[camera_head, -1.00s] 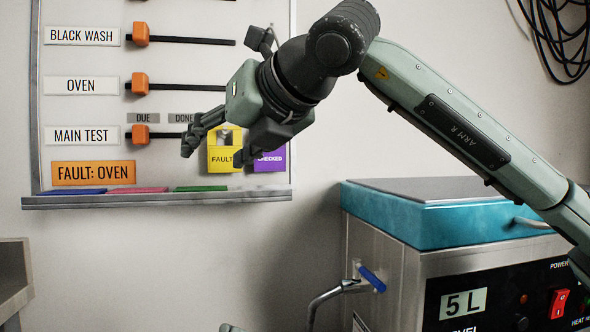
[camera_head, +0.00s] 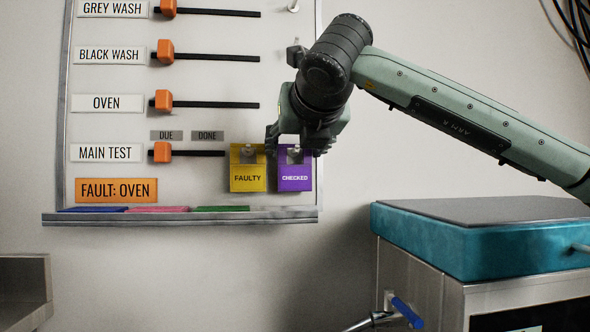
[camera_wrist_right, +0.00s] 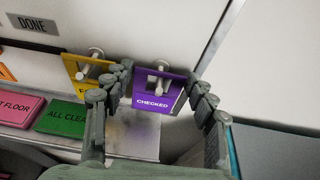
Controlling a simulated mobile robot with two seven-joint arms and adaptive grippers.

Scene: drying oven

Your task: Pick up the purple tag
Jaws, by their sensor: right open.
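The purple tag (camera_head: 295,178), marked CHECKED, hangs on a hook at the lower right of the white board. In the right wrist view the purple tag (camera_wrist_right: 157,92) hangs from its peg (camera_wrist_right: 160,70) and lies between my spread fingers. My right gripper (camera_head: 298,150) is in front of the tag's top part and hides some of it in the head view. In the right wrist view my right gripper (camera_wrist_right: 160,95) is open and empty, with fingers on both sides of the tag. My left gripper is in neither view.
A yellow FAULTY tag (camera_head: 248,178) hangs just left of the purple one, close to a finger. Below, a ledge (camera_head: 180,218) holds blue, pink and green cards. A teal-lidded bath (camera_head: 480,240) stands at the right. Orange sliders (camera_head: 162,152) line the board.

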